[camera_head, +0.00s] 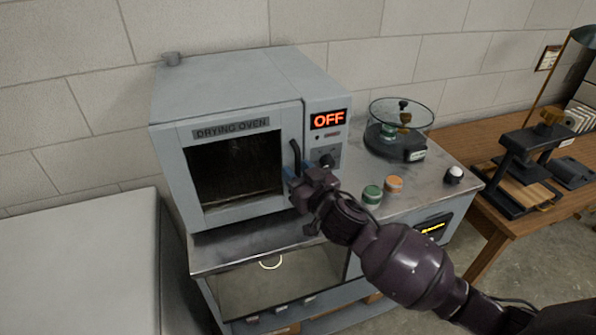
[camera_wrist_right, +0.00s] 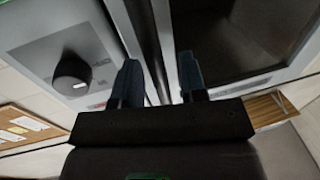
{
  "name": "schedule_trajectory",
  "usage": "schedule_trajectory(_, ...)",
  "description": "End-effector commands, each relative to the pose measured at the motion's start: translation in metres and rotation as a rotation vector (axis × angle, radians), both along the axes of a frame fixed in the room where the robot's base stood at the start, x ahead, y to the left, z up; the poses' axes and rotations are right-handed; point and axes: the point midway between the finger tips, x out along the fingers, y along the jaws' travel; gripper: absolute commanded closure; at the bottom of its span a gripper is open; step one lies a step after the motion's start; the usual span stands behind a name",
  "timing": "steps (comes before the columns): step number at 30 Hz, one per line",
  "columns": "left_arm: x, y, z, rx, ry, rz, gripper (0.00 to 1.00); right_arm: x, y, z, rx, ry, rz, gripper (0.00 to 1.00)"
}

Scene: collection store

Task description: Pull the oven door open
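The grey drying oven (camera_head: 225,88) stands on a metal-topped bench, its display reading OFF. Its door (camera_head: 210,219), with a dark window, looks closed. A black upright handle (camera_head: 295,155) is at the door's right edge. My right gripper (camera_head: 294,180) is at the handle's lower end. In the right wrist view my right gripper (camera_wrist_right: 158,80) has its two fingers apart, with a dark bar, seemingly the handle (camera_wrist_right: 148,40), running between them. I see no clear contact on both sides. The oven knob (camera_wrist_right: 72,80) is left of the fingers there. My left gripper is not in view.
A glass desiccator (camera_head: 400,128) and green (camera_head: 372,194) and orange (camera_head: 394,184) lidded jars stand right of the oven, near my right arm. A pale cabinet (camera_head: 80,255) is at left. A wooden table (camera_head: 480,140) with a black press is at right.

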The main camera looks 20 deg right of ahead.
Motion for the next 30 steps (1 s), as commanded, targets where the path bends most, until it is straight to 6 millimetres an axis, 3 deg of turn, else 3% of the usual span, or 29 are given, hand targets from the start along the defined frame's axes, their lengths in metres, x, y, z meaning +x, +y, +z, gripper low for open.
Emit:
schedule_trajectory(8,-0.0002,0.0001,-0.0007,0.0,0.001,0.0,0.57,0.0009,0.0003,-0.0003,0.0,0.0,0.0,0.61)
schedule_trajectory(16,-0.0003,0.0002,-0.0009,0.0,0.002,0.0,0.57,0.0007,0.0002,-0.0002,0.0,0.0,0.0,1.0)
schedule_trajectory(30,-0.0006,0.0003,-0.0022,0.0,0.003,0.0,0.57,-0.0002,0.0024,-0.0006,0.0,0.001,-0.009,1.0)
